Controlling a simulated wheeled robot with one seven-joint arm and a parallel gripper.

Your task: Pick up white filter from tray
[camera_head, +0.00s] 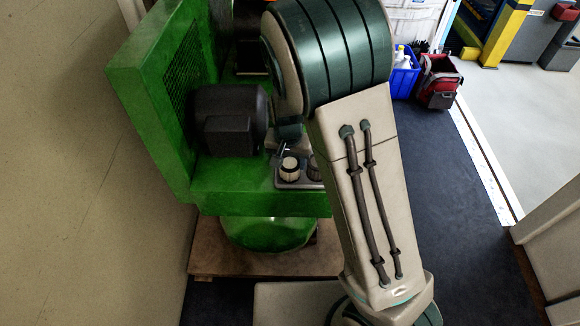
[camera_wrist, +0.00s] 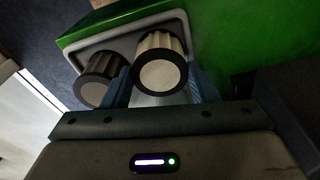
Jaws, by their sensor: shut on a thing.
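The white filter (camera_wrist: 162,72), a pleated cylinder with black end rings and a pale end face, is between the two blue fingers of my gripper (camera_wrist: 163,84) in the wrist view. My gripper is shut on it. A second, darker-looking filter (camera_wrist: 97,82) stands to its left, beside the left finger. Both are at the grey tray (camera_wrist: 80,55); whether the held filter touches the tray floor cannot be told. In the head view the tray (camera_head: 285,185) sits on the green machine, with a filter (camera_head: 289,169) on it. My arm covers part of the tray there.
The green machine (camera_head: 150,110) has a tall side panel and a black motor (camera_head: 229,118) left of the tray. A wall is at the left. A blue bin (camera_head: 403,82) and a red bag (camera_head: 438,82) stand on the dark floor at the back right.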

